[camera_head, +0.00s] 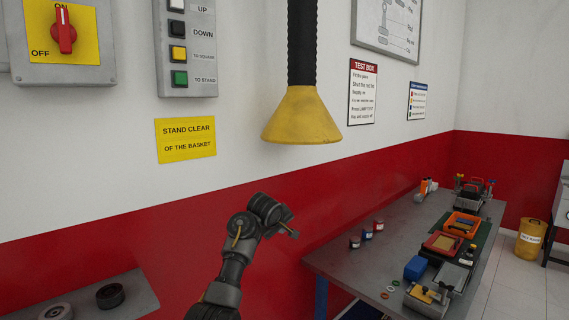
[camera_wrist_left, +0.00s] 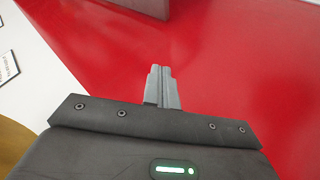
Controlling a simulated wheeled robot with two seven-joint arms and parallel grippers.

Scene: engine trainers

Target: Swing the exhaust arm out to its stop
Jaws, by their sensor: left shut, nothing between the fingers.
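The exhaust arm shows in the head view as a black ribbed hose with a yellow cone-shaped hood (camera_head: 301,118) at its lower end. It hangs in front of the white wall, open end down. My left gripper (camera_head: 292,234) is below the hood and apart from it, in front of the red wall band. In the left wrist view its fingers (camera_wrist_left: 162,88) are shut with nothing between them. A yellow-brown curved edge (camera_wrist_left: 12,143) at the lower left there looks like part of the hood. The arm's upper end and its stop are out of view. My right gripper is not in view.
A grey workbench (camera_head: 335,262) with trays, tools and small jars (camera_head: 366,233) stands at the right. A control panel (camera_head: 187,45) and a red rotary switch (camera_head: 64,32) are on the wall at left. A grey shelf (camera_head: 80,300) is at the lower left.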

